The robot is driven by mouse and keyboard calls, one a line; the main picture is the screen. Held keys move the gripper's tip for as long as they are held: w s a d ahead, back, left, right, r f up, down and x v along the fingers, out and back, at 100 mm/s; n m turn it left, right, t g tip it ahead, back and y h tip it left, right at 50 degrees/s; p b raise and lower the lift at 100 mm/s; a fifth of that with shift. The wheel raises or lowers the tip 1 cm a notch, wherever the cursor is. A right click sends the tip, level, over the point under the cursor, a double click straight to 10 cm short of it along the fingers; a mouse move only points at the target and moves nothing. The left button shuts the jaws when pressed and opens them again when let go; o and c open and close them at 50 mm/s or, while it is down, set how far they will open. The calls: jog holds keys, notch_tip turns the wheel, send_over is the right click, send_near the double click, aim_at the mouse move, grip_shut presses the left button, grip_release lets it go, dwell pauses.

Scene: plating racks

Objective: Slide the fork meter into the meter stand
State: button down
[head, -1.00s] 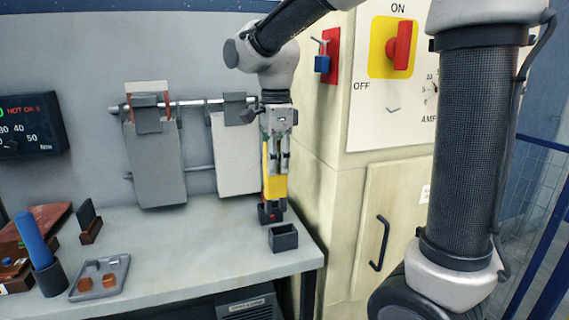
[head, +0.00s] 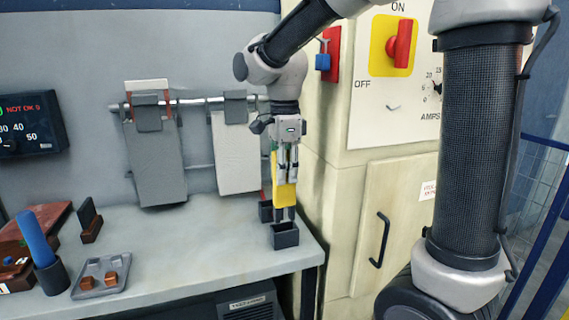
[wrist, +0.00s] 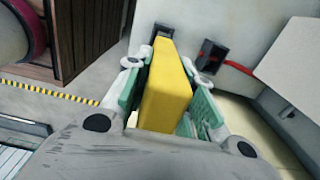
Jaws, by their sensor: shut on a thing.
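The fork meter (head: 284,192) is a yellow block with dark prongs at its lower end. My gripper (head: 285,170) is shut on its upper part and holds it upright, prongs down. The meter stand (head: 285,237) is a small dark open box near the bench's right front corner. The prongs are right over the stand in the head view; I cannot tell whether their tips have entered it. In the wrist view the yellow meter (wrist: 168,92) lies between the green-padded fingers (wrist: 165,105), with the stand (wrist: 162,31) just past its far end, partly hidden.
A dark holder (head: 265,211) stands just behind the meter stand. Two panels (head: 157,165) hang from a rail at the back. A cream cabinet (head: 335,190) is close on the right. A grey tray (head: 101,276) and blue-handled tool (head: 36,240) are at left; mid-bench is clear.

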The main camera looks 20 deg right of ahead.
aim_at(284, 195)
jog(key=shift+f, duration=3.45)
jog(key=c, duration=1.1)
grip_release()
jog(key=shift+r, duration=0.1)
